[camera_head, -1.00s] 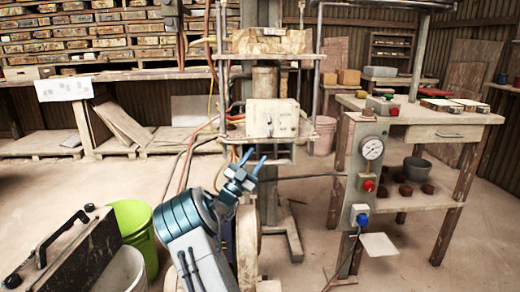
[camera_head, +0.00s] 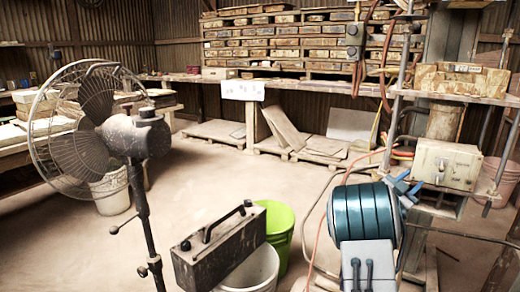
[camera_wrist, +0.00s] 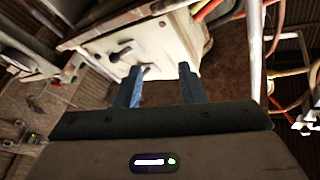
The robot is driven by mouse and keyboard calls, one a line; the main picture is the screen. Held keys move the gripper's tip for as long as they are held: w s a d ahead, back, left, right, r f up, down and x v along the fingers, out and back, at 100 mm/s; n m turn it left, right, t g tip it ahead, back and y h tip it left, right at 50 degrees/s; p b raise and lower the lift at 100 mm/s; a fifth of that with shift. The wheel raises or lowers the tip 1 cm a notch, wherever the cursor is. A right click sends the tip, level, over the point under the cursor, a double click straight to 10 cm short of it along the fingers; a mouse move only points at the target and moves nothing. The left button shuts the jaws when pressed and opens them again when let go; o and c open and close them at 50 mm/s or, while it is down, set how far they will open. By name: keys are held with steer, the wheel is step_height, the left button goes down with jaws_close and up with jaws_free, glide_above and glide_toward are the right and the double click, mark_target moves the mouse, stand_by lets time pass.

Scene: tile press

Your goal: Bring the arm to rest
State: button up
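My gripper (camera_head: 407,187) shows at the right in the head view, behind the blue-banded joint of my arm. In the wrist view its two blue fingers (camera_wrist: 160,88) stand apart with nothing between them. The gripper is open. A cream switch box (camera_wrist: 135,45) of the press lies beyond the fingertips, and a gap to it seems to remain. In the head view the same box (camera_head: 447,165) sits to the right of my gripper on the press frame.
A pedestal fan (camera_head: 130,135) stands at the left. A dark metal case (camera_head: 215,250), a white bucket (camera_head: 258,270) and a green bucket (camera_head: 279,225) stand near my arm. Shelves of tile moulds (camera_head: 290,45) line the back. The floor (camera_head: 200,195) between is clear.

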steer(key=s+a+r+n+y+p, duration=0.5)
steer(key=a+r+y+p, duration=0.3)
steer(key=a, duration=0.4)
steer(key=s+a+r+n+y+p, duration=0.5)
steer(key=a+r+y+p, duration=0.2)
steer(key=a+y+p, duration=0.3)
steer(key=s+a+r+n+g+p, duration=0.1)
steer(key=s+a+n+g+p, duration=0.1)
steer(key=s, duration=0.7)
steer(key=s+a+r+n+g+p, duration=0.2)
steer(key=s+a+p, duration=0.3)
steer(key=s, duration=0.5)
steer(key=s+a+r+n+g+p, duration=0.2)
steer(key=s+a+g+p, duration=0.1)
steer(key=s, duration=0.6)
steer(key=shift+s+a+r+n+g+p, duration=0.15)
steer(key=shift+r+n+g+p, duration=0.05)
steer(key=shift+n+g+p, duration=0.2)
